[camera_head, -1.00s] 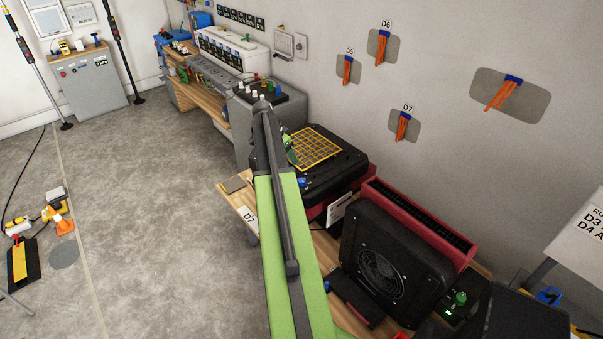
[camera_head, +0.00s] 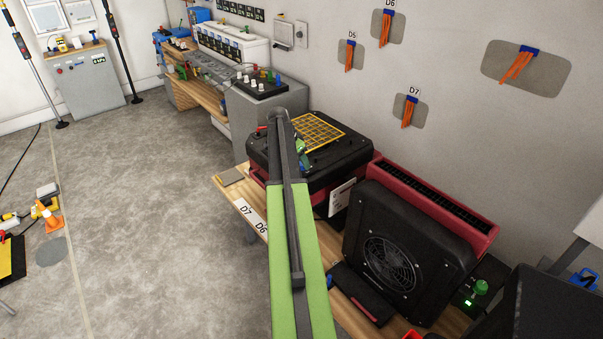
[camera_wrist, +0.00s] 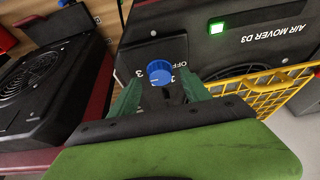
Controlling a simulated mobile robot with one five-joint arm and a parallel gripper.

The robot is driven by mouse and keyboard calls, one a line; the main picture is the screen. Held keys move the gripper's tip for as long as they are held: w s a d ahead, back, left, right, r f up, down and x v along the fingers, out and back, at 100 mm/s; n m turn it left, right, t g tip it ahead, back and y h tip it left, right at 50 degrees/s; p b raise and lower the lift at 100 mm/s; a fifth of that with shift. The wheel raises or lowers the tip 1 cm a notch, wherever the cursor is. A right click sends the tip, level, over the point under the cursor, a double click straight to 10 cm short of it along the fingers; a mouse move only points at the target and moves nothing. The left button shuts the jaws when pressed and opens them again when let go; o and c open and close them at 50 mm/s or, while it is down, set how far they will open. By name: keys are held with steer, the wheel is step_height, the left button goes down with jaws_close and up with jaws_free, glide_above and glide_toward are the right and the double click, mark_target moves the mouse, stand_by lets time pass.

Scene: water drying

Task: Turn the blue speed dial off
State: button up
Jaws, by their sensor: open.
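The blue speed dial (camera_wrist: 159,72) shows in the wrist view on a dark plate (camera_wrist: 140,57) with the markings OFF, 1 and 3 visible. It sits on the black air mover labelled D3 (camera_wrist: 262,42). My gripper (camera_wrist: 160,92) is open, its green fingers to either side of and just short of the dial; I cannot tell if they touch it. In the head view my arm reaches over the black unit with a yellow grille (camera_head: 320,132); the dial is hidden there behind my arm and gripper.
A green light (camera_wrist: 217,28) glows beside the label. A second black fan unit (camera_head: 405,255) stands nearer on the wooden bench (camera_head: 236,192), in front of a red housing (camera_head: 440,205). A grey cabinet (camera_head: 247,112) with small knobs stands beyond.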

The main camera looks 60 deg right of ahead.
steer(key=shift+d+f, duration=0.25)
steer(key=shift+f, duration=0.4)
steer(key=shift+s+r, duration=0.1)
